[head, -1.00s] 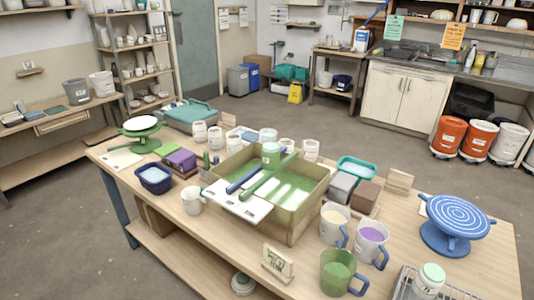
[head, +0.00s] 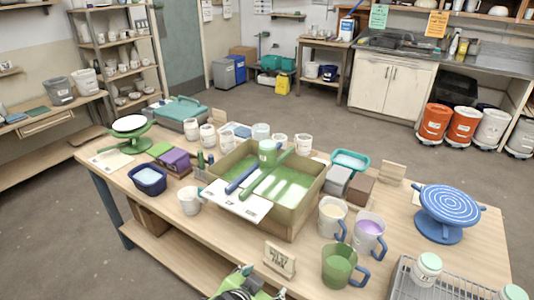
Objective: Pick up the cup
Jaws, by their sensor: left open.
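A white cup (head: 189,200) stands upright on the wooden table, left of the glaze box, with its handle side toward the box. Other white cups (head: 207,136) stand in a row along the table's back. My left gripper (head: 246,284) shows only partly at the bottom edge, in front of the table. It is open, and no object shows between its fingers. It is well apart from the white cup, nearer the viewer and to its right. My right gripper is out of view.
A cardboard box (head: 297,224) with green glaze and sticks across it fills the table's middle. A blue tub (head: 148,180) stands left of the cup. Pitchers (head: 340,266), a wooden sign (head: 279,261) and a wire rack (head: 405,280) crowd the front right.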

